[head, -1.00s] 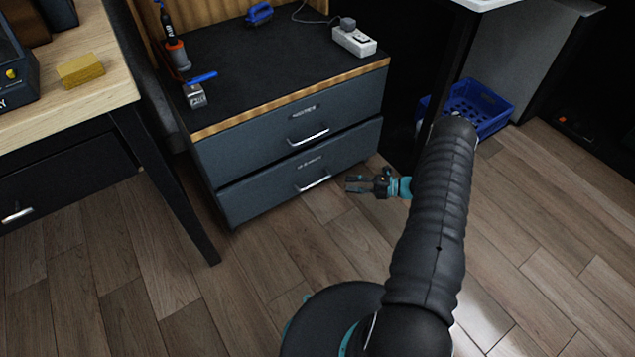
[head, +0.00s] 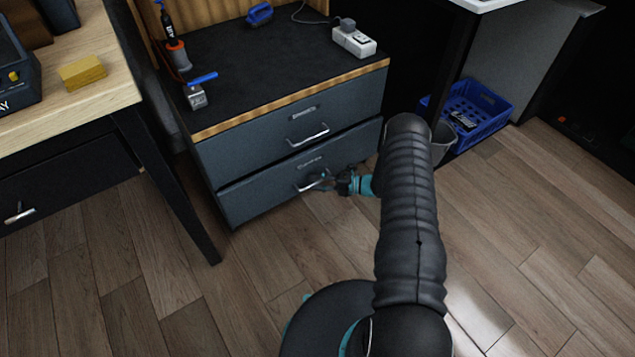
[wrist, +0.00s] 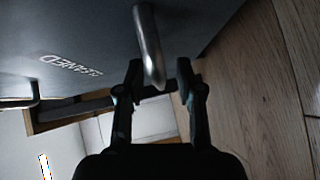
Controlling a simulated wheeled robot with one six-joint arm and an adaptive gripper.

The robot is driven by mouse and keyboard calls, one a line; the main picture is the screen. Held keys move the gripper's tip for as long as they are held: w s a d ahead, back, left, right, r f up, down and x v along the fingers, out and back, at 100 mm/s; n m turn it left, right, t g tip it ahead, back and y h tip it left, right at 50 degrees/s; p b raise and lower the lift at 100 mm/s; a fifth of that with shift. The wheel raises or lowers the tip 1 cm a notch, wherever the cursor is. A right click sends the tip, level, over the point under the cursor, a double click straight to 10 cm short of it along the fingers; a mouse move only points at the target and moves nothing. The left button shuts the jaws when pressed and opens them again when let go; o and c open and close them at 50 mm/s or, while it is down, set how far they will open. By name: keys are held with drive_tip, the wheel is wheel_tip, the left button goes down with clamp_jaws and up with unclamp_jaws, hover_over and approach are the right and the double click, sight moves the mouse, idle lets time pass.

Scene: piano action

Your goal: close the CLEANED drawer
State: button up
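The CLEANED drawer (head: 268,189) is the lower grey drawer of the cabinet. Its front looks close to flush with the drawer above; a small gap cannot be ruled out. Part of its label (wrist: 70,65) is readable in the wrist view. My gripper (head: 325,181) is at this drawer's metal handle, low over the floor. In the wrist view my gripper (wrist: 158,85) is open, its two fingertips either side of the handle (wrist: 150,50), with space visible beside the bar. In the head view my gripper partly covers the handle (head: 308,185).
The upper drawer (head: 340,120) looks shut and has its own handle (head: 308,137). A table leg (head: 165,185) stands left of the cabinet. The floor (head: 270,260) in front is clear.

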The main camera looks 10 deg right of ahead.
clamp_jaws()
drive_tip(key=w+b, duration=0.2)
drive_tip(key=shift+w+a+b, duration=0.35)
drive_tip(key=shift+a, duration=0.05)
unclamp_jaws()
drive_tip(key=shift+a, duration=0.1)
